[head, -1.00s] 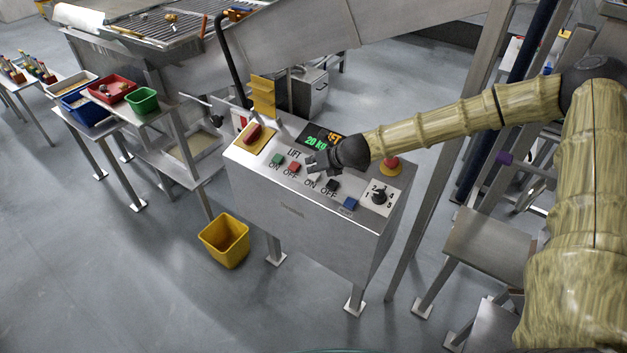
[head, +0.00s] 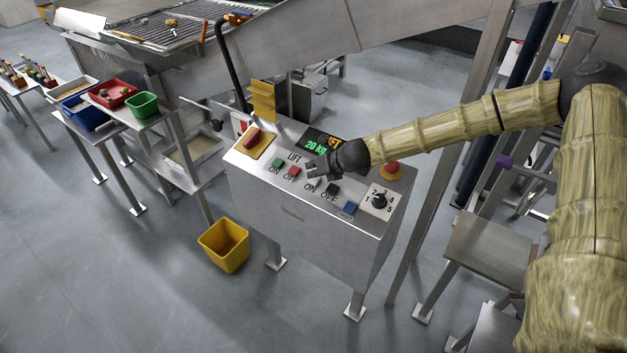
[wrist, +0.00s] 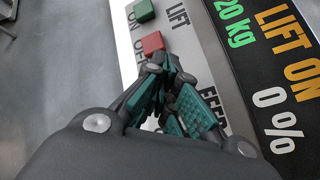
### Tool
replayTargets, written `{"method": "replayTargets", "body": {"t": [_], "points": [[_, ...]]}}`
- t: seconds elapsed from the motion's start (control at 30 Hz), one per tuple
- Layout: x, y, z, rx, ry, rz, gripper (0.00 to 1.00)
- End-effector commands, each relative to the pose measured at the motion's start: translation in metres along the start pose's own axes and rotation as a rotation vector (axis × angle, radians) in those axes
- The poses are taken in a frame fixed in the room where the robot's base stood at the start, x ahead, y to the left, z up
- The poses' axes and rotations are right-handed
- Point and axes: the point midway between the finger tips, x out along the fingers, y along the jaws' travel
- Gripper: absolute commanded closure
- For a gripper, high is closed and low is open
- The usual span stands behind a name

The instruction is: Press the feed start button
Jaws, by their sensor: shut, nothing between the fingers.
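The steel control panel (head: 290,213) has a LIFT pair, a green button (head: 277,163) and a red button (head: 294,172). To their right is the FEED pair, a pale ON button (head: 314,182), partly covered by my gripper, and a black OFF button (head: 332,188). My gripper (head: 311,171) is shut and empty, just over the pale button; I cannot tell whether it touches. In the wrist view the fingertips (wrist: 163,66) appear near the red button (wrist: 152,43), and they hide the pale button and part of the FEED lettering.
The display (wrist: 275,90) reads LIFT ON, 20 kg and 0 %. A blue button (head: 349,208), a rotary selector (head: 379,201), a red mushroom button (head: 391,168) and a red switch (head: 253,137) also sit on the panel. A yellow bin (head: 225,245) stands on the floor.

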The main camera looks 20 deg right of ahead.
Motion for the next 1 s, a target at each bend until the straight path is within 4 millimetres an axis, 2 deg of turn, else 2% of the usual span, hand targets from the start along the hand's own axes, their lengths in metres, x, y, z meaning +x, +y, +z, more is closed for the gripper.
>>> {"method": "replayTargets", "body": {"t": [1.0], "points": [[0.0062, -0.0039, -0.0033, 0.001, 0.0, 0.0, 1.0]]}}
